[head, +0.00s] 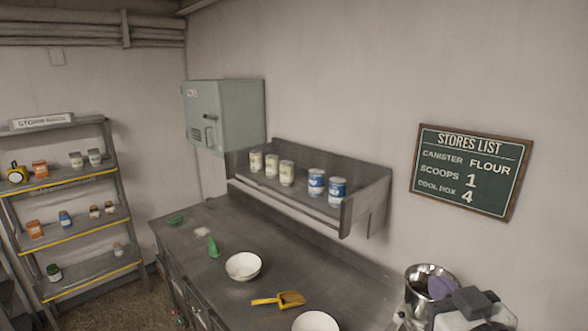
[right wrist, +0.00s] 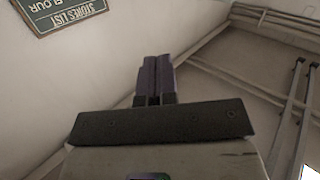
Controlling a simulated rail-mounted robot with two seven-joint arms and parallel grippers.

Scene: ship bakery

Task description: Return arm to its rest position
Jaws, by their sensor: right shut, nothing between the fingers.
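My right gripper (head: 434,286) is at the lower right of the head view, in front of the metal pot (head: 418,272) and overlapping it in the picture. The right wrist view shows its two dark fingers (right wrist: 155,76) side by side, shut and empty. My left gripper is not in view.
The counter (head: 215,272) holds two white bowls (head: 243,266), a yellow scoop (head: 280,300) and a green item (head: 213,247). Several cans (head: 316,181) stand on the wall shelf (head: 345,215). A stores list board (head: 471,171) hangs on the wall. A rack (head: 85,222) stands left.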

